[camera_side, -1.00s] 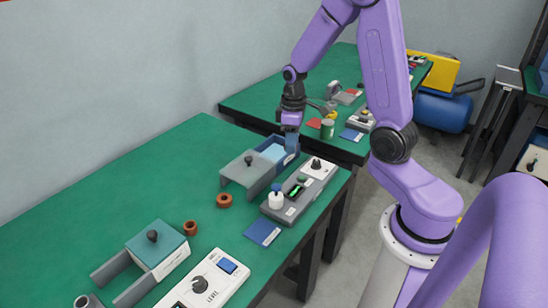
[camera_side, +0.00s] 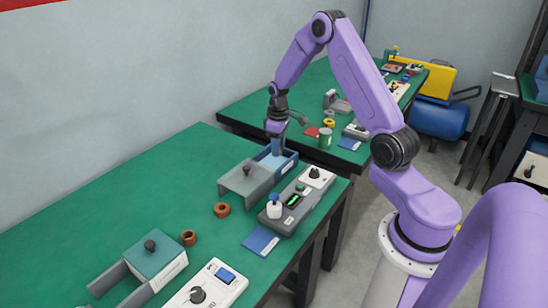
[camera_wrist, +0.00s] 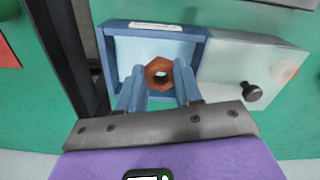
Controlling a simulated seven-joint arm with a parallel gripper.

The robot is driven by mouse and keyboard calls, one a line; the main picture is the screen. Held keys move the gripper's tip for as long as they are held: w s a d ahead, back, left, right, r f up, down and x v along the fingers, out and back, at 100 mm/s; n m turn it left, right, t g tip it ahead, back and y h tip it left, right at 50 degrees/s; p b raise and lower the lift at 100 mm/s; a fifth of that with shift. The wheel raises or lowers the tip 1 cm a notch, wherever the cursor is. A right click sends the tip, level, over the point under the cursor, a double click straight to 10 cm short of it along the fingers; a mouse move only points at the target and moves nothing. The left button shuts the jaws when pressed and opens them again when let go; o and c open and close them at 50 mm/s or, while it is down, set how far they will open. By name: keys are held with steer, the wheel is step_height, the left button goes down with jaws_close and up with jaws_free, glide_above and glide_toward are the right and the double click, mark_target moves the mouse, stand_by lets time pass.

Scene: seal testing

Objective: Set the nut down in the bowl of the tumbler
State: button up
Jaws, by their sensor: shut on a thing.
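A brown hexagonal nut (camera_wrist: 151,70) sits between the two blue fingertips of my gripper (camera_wrist: 160,80) in the wrist view. My gripper (camera_side: 277,152) is shut on it and points down over an open blue box (camera_side: 290,163) with a pale blue floor. In the wrist view the box (camera_wrist: 205,48) lies directly behind the nut. I cannot tell the gap between nut and floor. The fingers hide the nut in the side view. A grey cover (camera_side: 240,183) with a black knob stands beside the box. I cannot tell for certain which piece is the tumbler.
Two brown rings, one nearer the box (camera_side: 222,210) and one farther (camera_side: 189,238), lie on the green table. A grey device (camera_side: 300,204) with a white bottle (camera_side: 274,210) stands along the right edge. A blue card (camera_side: 260,240) lies nearby. The left of the table is clear.

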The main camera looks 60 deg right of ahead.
mark_target(274, 165)
steer(key=w+f, duration=0.1)
steer(key=w+d+f, duration=0.1)
steer(key=f, duration=0.1)
steer(key=shift+w+f, duration=0.1)
steer(key=shift+w, duration=0.1)
steer(key=shift+f, duration=1.4)
steer(key=shift+f, duration=0.2)
steer(key=o, duration=1.1)
steer(key=shift+r, duration=0.1)
